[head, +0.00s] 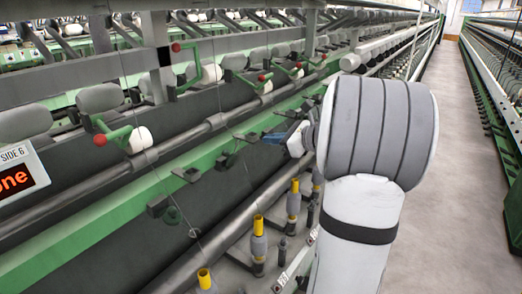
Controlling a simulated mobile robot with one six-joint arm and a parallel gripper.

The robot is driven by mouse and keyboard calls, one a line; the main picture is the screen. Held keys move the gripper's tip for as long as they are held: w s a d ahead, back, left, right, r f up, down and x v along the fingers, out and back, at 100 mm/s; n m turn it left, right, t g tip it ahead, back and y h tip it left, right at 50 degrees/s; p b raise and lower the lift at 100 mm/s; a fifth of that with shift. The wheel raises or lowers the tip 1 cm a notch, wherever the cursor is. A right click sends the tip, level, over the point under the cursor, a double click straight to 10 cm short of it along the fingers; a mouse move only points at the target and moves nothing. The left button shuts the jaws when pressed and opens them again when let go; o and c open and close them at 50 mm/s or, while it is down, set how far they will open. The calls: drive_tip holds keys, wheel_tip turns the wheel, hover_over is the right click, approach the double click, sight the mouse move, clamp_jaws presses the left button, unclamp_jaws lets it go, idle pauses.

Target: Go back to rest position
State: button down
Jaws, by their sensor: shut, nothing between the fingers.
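My arm rises from the bottom right of the head view, with a white link and a large grey rounded joint. Past that joint, my gripper (272,138) shows as a small bluish tip pointing left, in front of the spinning frame (120,212). It is shut, and I see nothing held in it. Most of my wrist is hidden behind the grey joint. The tip looks near the green rail and the small dark guides; I cannot tell whether it touches them.
Yellow-topped spindles (258,225) stand in a row below my gripper. Green levers with red knobs (113,138) and white rollers line the frame above. A sign (18,180) is at the left edge. The grey aisle floor (440,150) is clear at right, with another machine (495,85) beyond.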

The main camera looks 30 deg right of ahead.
drive_tip(key=shift+s+d+r, duration=0.2)
drive_tip(key=shift+s+r, duration=0.2)
drive_tip(key=shift+r, duration=0.15)
